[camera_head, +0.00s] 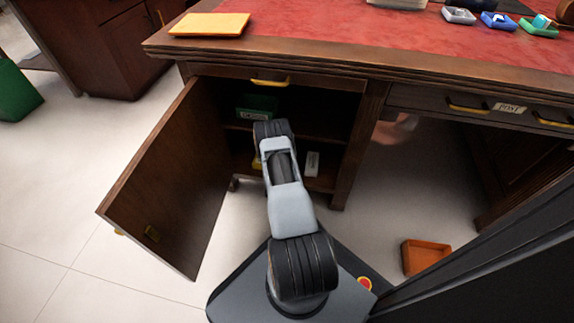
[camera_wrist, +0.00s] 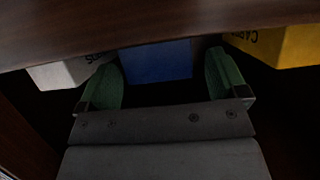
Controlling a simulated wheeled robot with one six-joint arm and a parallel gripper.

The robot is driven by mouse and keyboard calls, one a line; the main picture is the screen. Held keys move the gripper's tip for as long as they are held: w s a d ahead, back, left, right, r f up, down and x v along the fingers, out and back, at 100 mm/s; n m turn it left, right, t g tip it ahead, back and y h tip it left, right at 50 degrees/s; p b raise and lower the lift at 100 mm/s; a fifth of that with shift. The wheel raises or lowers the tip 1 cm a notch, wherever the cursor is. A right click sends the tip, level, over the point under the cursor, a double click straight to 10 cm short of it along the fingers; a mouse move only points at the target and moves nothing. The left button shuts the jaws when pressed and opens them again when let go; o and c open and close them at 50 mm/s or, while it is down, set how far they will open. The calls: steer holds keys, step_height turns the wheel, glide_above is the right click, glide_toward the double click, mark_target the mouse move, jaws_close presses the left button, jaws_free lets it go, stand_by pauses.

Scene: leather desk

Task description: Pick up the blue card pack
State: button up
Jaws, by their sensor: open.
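The blue card pack (camera_wrist: 156,62) shows in the wrist view, in front of my gripper (camera_wrist: 161,74), with its upper part cut off by a dark wooden edge. My two green fingers are spread apart and empty. The pack lies in line with the gap between them; I cannot tell whether the tips reach its sides. In the head view my arm reaches into the open cabinet under the desk and hides the blue pack and my gripper.
A white pack (camera_wrist: 68,72) lies left and a yellow pack (camera_wrist: 280,46) right of the blue one. The wooden edge (camera_wrist: 90,28) crosses above my fingers. A green box (camera_head: 257,106) sits on the upper shelf. The cabinet door (camera_head: 178,185) stands open at left.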

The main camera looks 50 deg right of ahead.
steer(key=shift+b+x, duration=0.45)
steer(key=shift+x, duration=0.9)
steer(key=c, duration=1.1)
steer(key=shift+r, duration=0.1)
